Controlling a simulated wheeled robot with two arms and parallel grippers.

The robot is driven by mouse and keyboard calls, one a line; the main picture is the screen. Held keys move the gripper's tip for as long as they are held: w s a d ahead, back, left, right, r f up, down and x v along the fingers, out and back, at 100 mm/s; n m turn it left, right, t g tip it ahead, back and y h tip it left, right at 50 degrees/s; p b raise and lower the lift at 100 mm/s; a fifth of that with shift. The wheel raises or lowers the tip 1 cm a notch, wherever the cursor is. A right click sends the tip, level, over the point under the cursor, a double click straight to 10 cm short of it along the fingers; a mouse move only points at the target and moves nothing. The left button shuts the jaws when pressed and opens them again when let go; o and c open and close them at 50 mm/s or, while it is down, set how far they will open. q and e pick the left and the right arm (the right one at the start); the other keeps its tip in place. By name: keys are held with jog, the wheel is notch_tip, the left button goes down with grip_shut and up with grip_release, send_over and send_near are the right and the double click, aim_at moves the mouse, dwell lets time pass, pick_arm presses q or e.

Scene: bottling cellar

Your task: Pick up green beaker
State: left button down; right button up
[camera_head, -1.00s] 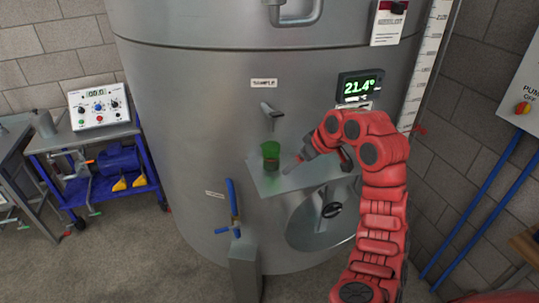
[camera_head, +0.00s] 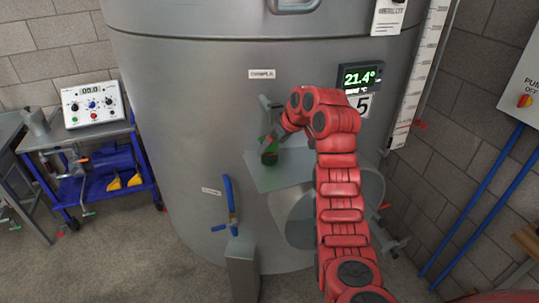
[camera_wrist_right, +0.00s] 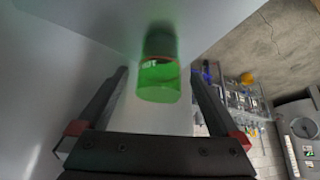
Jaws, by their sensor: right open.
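The green beaker (camera_head: 269,158) stands on a small metal shelf (camera_head: 262,184) on the front of the large steel tank. In the head view my right gripper (camera_head: 274,140) is at the beaker and partly covers it. In the right wrist view the beaker (camera_wrist_right: 158,75) shows as translucent green with dark contents and a thin red line. It lies ahead of and between the two open fingers of my right gripper (camera_wrist_right: 160,75), with space on both sides. I cannot tell how deep the beaker sits between the fingertips. My left gripper is not in view.
The steel tank (camera_head: 180,100) rises right behind the shelf. A sampling tap (camera_head: 266,103) is above the beaker, partly hidden. A blue-handled valve (camera_head: 230,203) sits lower left. A blue cart (camera_head: 90,172) with a control box (camera_head: 93,105) stands at the left.

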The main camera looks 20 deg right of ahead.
jog(key=p+x, duration=0.1)
jog(key=x, duration=0.3)
jog(key=shift+r, duration=0.1)
jog(key=c, duration=1.6)
